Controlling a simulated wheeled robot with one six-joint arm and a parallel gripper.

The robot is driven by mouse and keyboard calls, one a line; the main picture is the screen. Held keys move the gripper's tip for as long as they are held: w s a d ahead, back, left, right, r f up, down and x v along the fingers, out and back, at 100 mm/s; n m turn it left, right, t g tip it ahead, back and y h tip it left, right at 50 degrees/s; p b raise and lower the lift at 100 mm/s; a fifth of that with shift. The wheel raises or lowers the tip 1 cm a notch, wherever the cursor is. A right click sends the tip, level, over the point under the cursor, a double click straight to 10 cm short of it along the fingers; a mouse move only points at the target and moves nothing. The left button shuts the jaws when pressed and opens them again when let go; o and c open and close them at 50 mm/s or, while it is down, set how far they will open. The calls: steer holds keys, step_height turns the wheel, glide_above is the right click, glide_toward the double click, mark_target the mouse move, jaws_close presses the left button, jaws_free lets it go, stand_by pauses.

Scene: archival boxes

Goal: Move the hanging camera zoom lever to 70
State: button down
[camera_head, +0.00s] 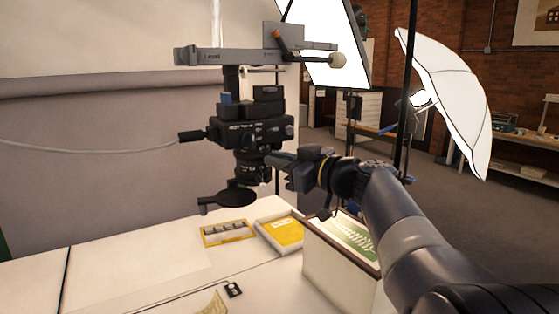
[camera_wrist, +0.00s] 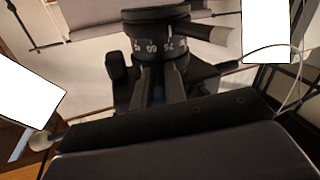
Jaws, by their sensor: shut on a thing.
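The black hanging camera (camera_head: 250,130) is held by a grey overhead bar, its lens (camera_head: 254,165) pointing down. In the wrist view the lens ring (camera_wrist: 155,48) carries white numbers, with 60 and 75 legible. A small white line sits above the numbers near 75. A dark arm sticks out right from the lens top. My gripper (camera_head: 274,160) reaches in from the right at lens height. In the wrist view its fingers (camera_wrist: 162,88) are close together just below the number ring, shut on what appears to be the zoom lever, which they mostly hide.
A dark round plate (camera_head: 236,196) hangs below the lens. The white table holds a yellow-framed strip (camera_head: 227,233), a yellow folder in a tray (camera_head: 283,234) and an open box (camera_head: 335,262). A dark stand (camera_head: 408,90) and white umbrella (camera_head: 450,100) stand right. The table's left is clear.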

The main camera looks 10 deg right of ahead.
steer(key=n+g+y+b, duration=0.1)
steer(key=b, duration=0.1)
steer(key=w+d+n+g+y+b, duration=0.1)
steer(key=b, duration=0.1)
steer(key=shift+g+y, duration=0.3)
steer(key=shift+y, duration=0.1)
steer(key=c, duration=1.5)
jaws_free()
steer(key=shift+o, duration=0.2)
steer(key=shift+d, duration=0.1)
steer(key=b+v, duration=0.3)
steer(key=v, duration=0.7)
steer(key=shift+s+d, duration=0.25)
